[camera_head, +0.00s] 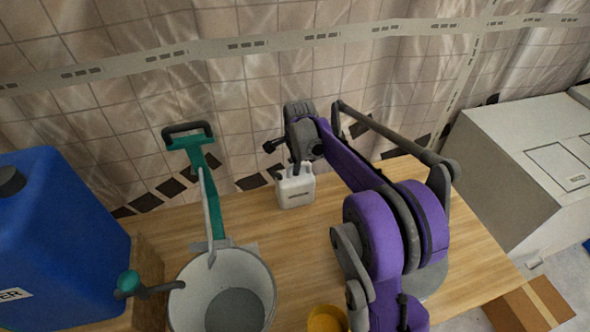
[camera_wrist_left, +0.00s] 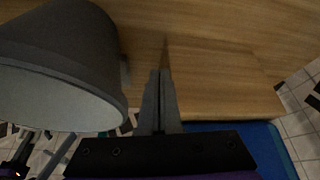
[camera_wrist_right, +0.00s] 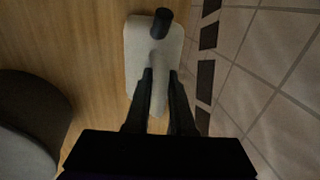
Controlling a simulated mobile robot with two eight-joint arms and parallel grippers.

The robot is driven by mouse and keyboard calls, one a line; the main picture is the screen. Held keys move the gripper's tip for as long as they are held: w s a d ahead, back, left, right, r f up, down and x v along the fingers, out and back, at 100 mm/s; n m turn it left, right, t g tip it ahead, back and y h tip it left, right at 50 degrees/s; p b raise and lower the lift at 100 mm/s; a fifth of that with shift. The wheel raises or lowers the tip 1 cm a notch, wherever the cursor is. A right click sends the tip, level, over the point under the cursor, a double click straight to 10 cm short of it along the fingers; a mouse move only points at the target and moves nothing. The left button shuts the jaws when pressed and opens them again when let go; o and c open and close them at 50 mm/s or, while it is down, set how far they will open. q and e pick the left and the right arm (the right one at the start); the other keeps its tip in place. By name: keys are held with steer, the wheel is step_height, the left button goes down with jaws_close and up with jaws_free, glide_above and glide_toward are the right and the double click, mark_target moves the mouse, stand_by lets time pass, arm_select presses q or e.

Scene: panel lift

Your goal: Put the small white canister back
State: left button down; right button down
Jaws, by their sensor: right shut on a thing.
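The small white canister (camera_head: 297,190) is upright near the back edge of the wooden table, by the tiled wall. Whether its base touches the table is hard to tell. My right gripper (camera_head: 298,172) comes down from above and is shut on its handle. In the right wrist view the two fingertips (camera_wrist_right: 160,73) sit on either side of the pale handle of the canister (camera_wrist_right: 140,45), with its dark cap (camera_wrist_right: 162,22) beyond them. My left gripper (camera_wrist_left: 160,72) has its fingers together with nothing seen between them, beside the bucket (camera_wrist_left: 60,60); it is not clear in the head view.
A large blue canister (camera_head: 60,240) stands at the left. A white bucket (camera_head: 190,300) and a teal-handled tool (camera_head: 215,190) stand right of it. A yellow cup (camera_head: 327,320) is at the front. Bare table (camera_head: 300,250) lies between. A white cabinet (camera_head: 510,170) is at the right.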

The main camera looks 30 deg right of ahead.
steer(key=shift+f, duration=0.75)
steer(key=c, duration=1.2)
jaws_free()
steer(key=shift+f, duration=0.2)
steer(key=o, duration=0.4)
steer(key=shift+o, duration=0.2)
step_height(320, 180, up, 12)
steer(key=s, duration=0.2)
steer(key=s+a+f+n+t, duration=0.1)
steer(key=s+a+n+t, duration=0.1)
steer(key=s+a+n, duration=1)
steer(key=s+a+f+n, duration=0.1)
steer(key=s+f+n, duration=0.3)
steer(key=s, duration=0.4)
steer(key=s+a+f+n+t, duration=0.1)
steer(key=s+a+f+n, duration=0.1)
steer(key=s+f+n, duration=0.2)
steer(key=s, duration=0.3)
steer(key=shift+s+f+n+y+p, duration=0.15)
steer(key=shift+s+n+y+p, duration=0.15)
steer(key=shift+s, duration=0.1)
